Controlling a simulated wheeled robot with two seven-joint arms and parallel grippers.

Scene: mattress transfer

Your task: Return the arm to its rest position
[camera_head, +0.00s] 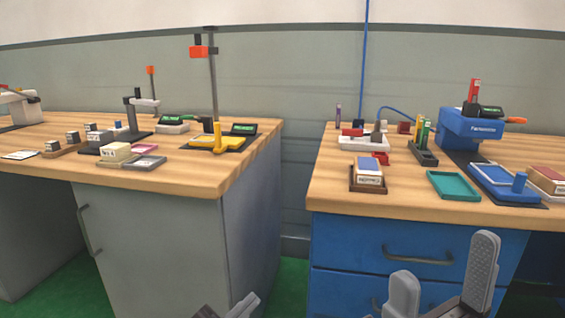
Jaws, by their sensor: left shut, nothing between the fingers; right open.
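My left gripper (226,309) shows only its fingertips at the bottom edge, in front of the grey cabinet of the left desk. It is shut with nothing between its fingers. My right gripper (444,278) is at the bottom right, in front of the blue drawers of the right desk. Its two grey fingers stand wide apart with nothing between them. Both grippers appear apart from the desks. The rest of both arms is below the picture.
The left desk (190,181) holds small blocks, trays and a yellow-based stand (218,143). The right desk (400,206) holds a blue machine (468,130), a teal tray (453,184) and a brown tray with a blue-topped stack (369,170). A gap with green floor separates the desks.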

